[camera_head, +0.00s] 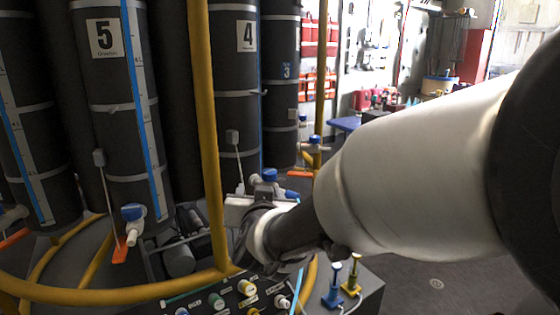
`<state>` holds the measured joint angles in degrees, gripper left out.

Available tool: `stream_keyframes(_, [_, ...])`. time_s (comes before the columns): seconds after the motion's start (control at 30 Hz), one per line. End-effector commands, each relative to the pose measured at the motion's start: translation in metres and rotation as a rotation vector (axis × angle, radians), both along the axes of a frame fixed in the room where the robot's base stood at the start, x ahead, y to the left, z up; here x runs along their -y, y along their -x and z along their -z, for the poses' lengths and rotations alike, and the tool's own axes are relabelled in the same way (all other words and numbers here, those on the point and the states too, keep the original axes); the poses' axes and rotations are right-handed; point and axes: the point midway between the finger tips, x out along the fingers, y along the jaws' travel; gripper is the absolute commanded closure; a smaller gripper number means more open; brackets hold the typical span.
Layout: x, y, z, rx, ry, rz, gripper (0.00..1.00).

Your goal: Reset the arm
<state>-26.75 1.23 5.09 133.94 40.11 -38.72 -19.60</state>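My arm, with a thick white link and dark joints, reaches from the right edge toward the middle of the camera_head view. Its far end is near the yellow rail (207,130) and the black bottles, above a dark control panel (215,302). A pale block and a dark rounded part show at the arm's end, beside a blue-capped valve (270,175). I cannot make out the gripper's fingertips there, so I cannot tell whether it is open or shut or holds anything.
Tall black cylinders stand at the left, one labelled 5 (105,60) and one labelled 4 (235,70), with blue-handled valves (133,212) low down. Blue and yellow fittings (335,290) stand by the panel. Open floor (440,270) lies at the lower right.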

Motion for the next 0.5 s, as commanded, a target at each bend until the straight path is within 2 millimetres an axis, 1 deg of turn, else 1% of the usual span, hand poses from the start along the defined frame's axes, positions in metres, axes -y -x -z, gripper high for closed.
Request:
stream_keyframes(0.03, [0.014, 0.009, -0.011, -0.043, -0.012, -0.038, 0.47])
stream_keyframes(0.07, [0.019, 0.017, -0.012, -0.081, -0.014, -0.065, 0.47])
stream_keyframes(0.17, [0.044, 0.051, -0.011, -0.219, 0.005, -0.131, 0.47])
stream_keyframes(0.2, [0.057, 0.068, -0.008, -0.279, 0.020, -0.144, 0.47])
stream_keyframes(0.27, [0.078, 0.095, -0.001, -0.370, 0.045, -0.149, 0.47])
stream_keyframes(0.3, [0.092, 0.114, 0.004, -0.429, 0.063, -0.145, 0.47])
stream_keyframes(0.37, [0.113, 0.141, 0.012, -0.513, 0.090, -0.128, 0.47])
stream_keyframes(0.4, [0.127, 0.159, 0.017, -0.564, 0.106, -0.113, 0.47])
stream_keyframes(0.47, [0.145, 0.183, 0.023, -0.635, 0.126, -0.085, 0.47])
stream_keyframes(0.5, [0.157, 0.199, 0.027, -0.678, 0.137, -0.063, 0.47])
